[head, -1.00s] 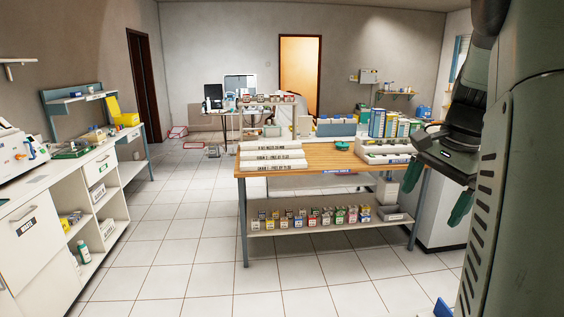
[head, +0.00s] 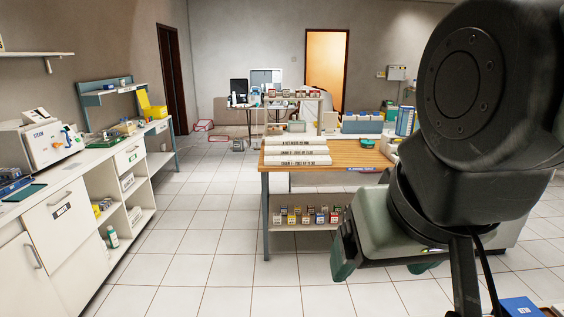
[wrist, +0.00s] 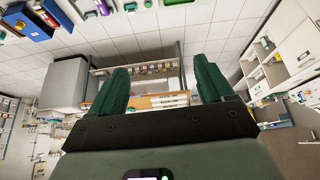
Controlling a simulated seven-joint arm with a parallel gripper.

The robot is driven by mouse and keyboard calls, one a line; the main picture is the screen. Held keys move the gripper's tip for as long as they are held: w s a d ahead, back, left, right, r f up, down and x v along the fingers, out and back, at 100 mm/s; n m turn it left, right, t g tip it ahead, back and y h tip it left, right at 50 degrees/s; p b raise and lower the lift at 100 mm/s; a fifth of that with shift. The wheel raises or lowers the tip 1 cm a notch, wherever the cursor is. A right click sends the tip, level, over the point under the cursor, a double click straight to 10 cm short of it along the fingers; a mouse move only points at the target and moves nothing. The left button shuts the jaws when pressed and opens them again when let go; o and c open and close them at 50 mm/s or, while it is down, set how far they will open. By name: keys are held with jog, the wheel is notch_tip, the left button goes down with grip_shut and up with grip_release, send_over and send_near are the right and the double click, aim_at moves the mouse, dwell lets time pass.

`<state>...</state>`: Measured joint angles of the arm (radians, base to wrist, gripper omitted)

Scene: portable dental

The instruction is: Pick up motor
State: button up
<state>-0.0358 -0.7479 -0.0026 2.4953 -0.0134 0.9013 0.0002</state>
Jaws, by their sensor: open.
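I cannot make out a motor for certain in either view. My gripper (head: 385,266) hangs in front of the wooden workbench in the head view, with its green fingers pointing down and apart. In the wrist view my gripper (wrist: 161,76) shows two green ribbed fingers spread wide, with nothing between them but the distant workbench. A white boxy device (head: 43,145) stands on the left counter, with small items around it that are too small to name.
The white left counter (head: 62,183) has drawers and open shelves. A yellow bin (head: 150,108) stands farther back. A blue box (head: 521,307) is at the lower right. The tiled aisle between is clear.

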jog(key=shift+c, duration=1.4)
